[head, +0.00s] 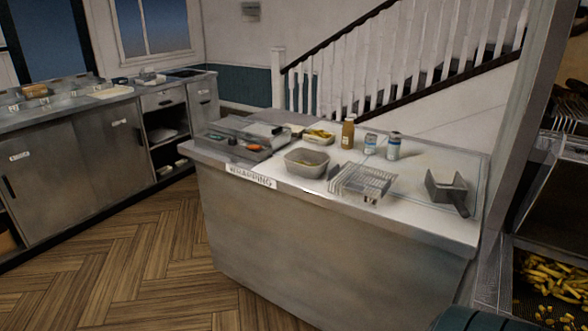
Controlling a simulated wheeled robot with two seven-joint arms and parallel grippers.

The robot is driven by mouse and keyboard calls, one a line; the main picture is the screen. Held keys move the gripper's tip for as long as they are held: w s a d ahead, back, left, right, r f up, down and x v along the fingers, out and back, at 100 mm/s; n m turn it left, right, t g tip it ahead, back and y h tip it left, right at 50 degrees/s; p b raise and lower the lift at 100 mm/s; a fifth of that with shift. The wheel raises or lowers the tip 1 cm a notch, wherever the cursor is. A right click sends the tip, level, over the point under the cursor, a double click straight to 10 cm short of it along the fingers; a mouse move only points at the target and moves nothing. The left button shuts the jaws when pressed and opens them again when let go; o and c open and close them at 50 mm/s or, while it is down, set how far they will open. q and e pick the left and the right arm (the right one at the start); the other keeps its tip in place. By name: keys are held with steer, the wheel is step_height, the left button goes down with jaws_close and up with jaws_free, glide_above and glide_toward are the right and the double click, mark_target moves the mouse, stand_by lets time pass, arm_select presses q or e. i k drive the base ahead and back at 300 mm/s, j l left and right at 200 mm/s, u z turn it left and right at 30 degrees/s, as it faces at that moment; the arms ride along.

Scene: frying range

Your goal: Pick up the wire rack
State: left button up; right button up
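The wire rack (362,181) lies on the white top of the wrapping counter, near its front edge and right of the middle. It looks like a low silver grid with a small dark-and-white tag at its front right. A grey container (307,163) with some yellow food in it stands just left of the rack. Nothing is seen holding the rack. Neither of my grippers shows in the head view.
The wrapping counter (330,245) carries a bottle (348,133), two cans (393,146), a food tray (319,137) and a metal scoop (447,190). Fries (552,279) lie in a bin at the right. Wooden floor (140,270) is clear at the left.

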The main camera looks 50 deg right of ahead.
mark_target(333, 172)
steer(key=i+z, duration=0.35)
steer(key=i, duration=0.25)
steer(key=i+j+z, duration=0.35)
steer(key=i, duration=0.25)
steer(key=i+z, duration=0.25)
steer(key=z, duration=0.15)
steer(key=i+j+z, duration=0.1)
steer(key=i+z, duration=0.25)
steer(key=i+j+z, duration=0.1)
steer(key=z, duration=0.3)
steer(key=i+j+z, duration=0.2)
steer(key=z, duration=0.2)
steer(key=i+j+z, duration=0.35)
steer(key=j+z, duration=0.2)
steer(key=i+j+z, duration=0.25)
steer(key=j+z, duration=0.3)
steer(key=j, duration=0.1)
